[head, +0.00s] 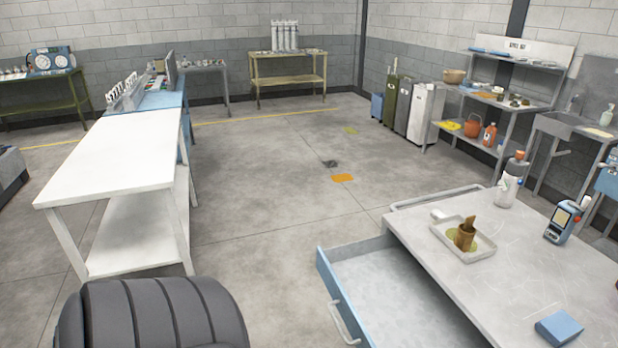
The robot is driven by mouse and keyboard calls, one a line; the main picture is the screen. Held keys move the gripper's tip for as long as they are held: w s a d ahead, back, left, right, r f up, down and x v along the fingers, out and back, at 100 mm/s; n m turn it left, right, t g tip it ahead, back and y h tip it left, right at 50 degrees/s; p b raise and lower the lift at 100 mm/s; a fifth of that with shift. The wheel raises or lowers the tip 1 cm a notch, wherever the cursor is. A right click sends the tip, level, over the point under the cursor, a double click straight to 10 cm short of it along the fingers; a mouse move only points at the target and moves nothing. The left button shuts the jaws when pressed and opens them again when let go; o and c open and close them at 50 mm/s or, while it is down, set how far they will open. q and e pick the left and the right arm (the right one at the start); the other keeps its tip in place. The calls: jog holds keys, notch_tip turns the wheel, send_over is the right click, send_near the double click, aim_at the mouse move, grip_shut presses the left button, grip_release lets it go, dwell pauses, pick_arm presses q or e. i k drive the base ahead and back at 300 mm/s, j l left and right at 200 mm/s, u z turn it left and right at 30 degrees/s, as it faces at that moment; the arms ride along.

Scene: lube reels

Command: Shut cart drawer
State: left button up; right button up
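The cart (455,272) has a grey metal top and stands at the lower right of the head view. Its drawer (385,285) is pulled out to the left. The drawer has a blue front with a pale bar handle (342,323), and the visible part of its inside looks empty. The drawer's near end runs out of the picture. Neither of my grippers shows in the view.
On the cart top are a tray (487,253) with a brown cup, a white bottle (511,182), a handheld device (563,221) and a blue block (558,328). A dark ribbed rounded object (150,315) is at the lower left. A white table (120,150) stands left.

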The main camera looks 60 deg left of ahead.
aim_at(384, 296)
jog(key=u, duration=1.4)
